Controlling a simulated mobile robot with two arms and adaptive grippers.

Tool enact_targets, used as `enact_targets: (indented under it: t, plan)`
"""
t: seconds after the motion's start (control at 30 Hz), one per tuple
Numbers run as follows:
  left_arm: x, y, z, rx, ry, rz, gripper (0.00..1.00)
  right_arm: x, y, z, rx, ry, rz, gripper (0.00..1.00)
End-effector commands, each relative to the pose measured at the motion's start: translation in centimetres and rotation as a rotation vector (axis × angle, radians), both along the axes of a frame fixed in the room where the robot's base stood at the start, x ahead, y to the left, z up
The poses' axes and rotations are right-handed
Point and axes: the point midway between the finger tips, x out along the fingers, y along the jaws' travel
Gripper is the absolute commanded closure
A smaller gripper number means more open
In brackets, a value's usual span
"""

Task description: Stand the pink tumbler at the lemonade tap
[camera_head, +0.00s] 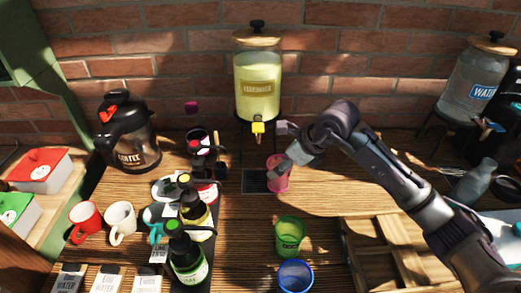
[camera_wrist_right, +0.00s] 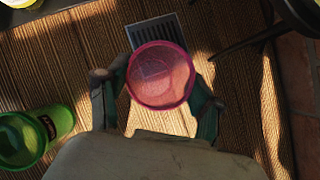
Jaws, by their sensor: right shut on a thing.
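The pink tumbler (camera_head: 277,181) is upright, just right of the dark drip tray (camera_head: 252,181) and partly over its right edge in the picture. I cannot tell whether its base touches the table. My right gripper (camera_head: 285,167) is shut on it, with a finger on either side in the right wrist view (camera_wrist_right: 160,98). That view looks into the tumbler (camera_wrist_right: 161,76), which looks empty; the slotted tray (camera_wrist_right: 150,30) shows just beyond its rim. The lemonade dispenser (camera_head: 257,85) stands at the wall, its yellow tap (camera_head: 258,127) above and behind the tray. My left gripper is not in view.
A green tumbler (camera_head: 289,237) and a blue tumbler (camera_head: 296,276) stand in front. A wooden crate (camera_head: 385,250) is at right front. Bottles (camera_head: 187,258), mugs (camera_head: 120,222) and a coffee jug (camera_head: 128,135) fill the left. The water dispenser (camera_head: 474,85) is at far right.

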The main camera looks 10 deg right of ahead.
Motion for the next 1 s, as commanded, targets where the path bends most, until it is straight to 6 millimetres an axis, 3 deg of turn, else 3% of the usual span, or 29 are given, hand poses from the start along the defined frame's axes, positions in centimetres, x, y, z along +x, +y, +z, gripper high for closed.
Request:
enact_targets:
  t: [0.5,0.6,1.0]
  plan:
    - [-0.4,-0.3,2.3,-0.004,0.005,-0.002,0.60,4.8,4.9,0.3,0.001,0.001,0.001,0.76]
    - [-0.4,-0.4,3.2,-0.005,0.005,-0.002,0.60,4.6,4.6,0.0,0.000,0.002,0.000,0.76]
    - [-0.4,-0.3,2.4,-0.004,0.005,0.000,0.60,4.6,4.5,-0.8,-0.001,-0.001,0.000,0.76]
